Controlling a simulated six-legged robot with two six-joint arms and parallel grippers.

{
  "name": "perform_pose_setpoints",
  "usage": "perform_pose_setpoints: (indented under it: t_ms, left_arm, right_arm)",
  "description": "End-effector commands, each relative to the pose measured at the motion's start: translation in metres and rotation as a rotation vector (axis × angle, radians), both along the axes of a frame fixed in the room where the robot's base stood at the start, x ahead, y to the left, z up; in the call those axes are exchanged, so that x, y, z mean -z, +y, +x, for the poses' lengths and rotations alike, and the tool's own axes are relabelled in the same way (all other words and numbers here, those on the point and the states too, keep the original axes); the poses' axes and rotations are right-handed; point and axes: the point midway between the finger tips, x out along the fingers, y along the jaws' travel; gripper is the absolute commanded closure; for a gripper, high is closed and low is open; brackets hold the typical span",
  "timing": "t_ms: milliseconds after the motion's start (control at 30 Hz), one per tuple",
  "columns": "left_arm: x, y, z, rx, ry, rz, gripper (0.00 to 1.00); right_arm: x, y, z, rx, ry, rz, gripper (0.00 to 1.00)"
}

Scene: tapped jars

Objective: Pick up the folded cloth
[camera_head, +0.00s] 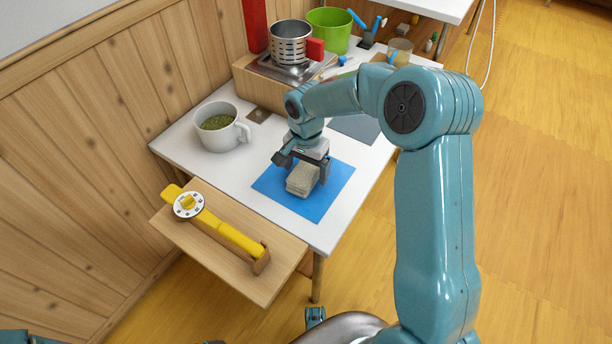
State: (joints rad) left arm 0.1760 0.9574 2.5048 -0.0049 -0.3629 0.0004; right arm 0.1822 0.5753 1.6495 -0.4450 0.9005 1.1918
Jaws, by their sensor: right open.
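The folded cloth (301,181) is a small beige block lying on a blue mat (331,198) on the white table. My right gripper (302,172) points down right over the cloth, with its dark fingers open at either side of it. Part of the cloth's top is hidden under the gripper. Whether the fingers touch the cloth I cannot tell. My left gripper does not show.
A white mug (215,138) with green contents stands to the left. A yellow tool (228,232) lies on a wooden board (270,287) in front. A metal strainer (290,50) and a green bucket (330,30) stand behind. A grey mat (356,128) lies to the right.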

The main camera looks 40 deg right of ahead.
Motion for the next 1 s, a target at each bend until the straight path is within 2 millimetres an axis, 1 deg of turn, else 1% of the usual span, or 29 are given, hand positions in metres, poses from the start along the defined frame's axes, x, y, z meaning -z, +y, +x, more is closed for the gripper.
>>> perform_pose_setpoints:
  t_ms: [33,100,300,333,367,400,500,733,800,867,967,1000]
  left_arm:
    - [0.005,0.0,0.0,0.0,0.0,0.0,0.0]
    - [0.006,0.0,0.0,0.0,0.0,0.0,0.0]
    - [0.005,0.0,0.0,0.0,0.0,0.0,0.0]
    - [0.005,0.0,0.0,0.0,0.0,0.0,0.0]
    - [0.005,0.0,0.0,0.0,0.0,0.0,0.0]
    - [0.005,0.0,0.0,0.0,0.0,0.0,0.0]
    - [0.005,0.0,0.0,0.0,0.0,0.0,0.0]
    - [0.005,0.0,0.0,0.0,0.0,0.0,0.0]
    - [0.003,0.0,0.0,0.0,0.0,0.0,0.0]
    - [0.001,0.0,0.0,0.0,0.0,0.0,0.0]
    - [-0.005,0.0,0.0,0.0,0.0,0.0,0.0]
    - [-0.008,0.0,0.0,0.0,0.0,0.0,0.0]
  right_arm:
    - [0.011,0.0,0.0,0.001,0.004,0.0,0.06]
    - [0.017,0.0,0.0,0.001,0.002,0.001,0.06]
    - [0.017,0.0,0.001,0.001,0.0,0.0,0.06]
    - [0.017,0.0,0.001,0.001,0.0,0.0,0.13]
    - [0.017,0.0,0.001,0.001,0.0,0.0,0.23]
    - [0.017,0.0,0.001,0.001,0.0,0.0,0.36]
    - [0.017,0.0,0.001,0.001,0.0,0.001,0.65]
    - [0.016,0.0,0.001,0.0,0.0,0.0,0.65]
    - [0.013,0.0,0.001,0.0,-0.001,0.0,0.65]
    - [0.006,-0.001,0.001,0.0,-0.001,0.0,0.65]
    - [-0.014,-0.001,0.002,-0.001,-0.005,-0.001,0.65]
    - [-0.024,0.0,0.002,-0.001,-0.005,-0.002,0.65]
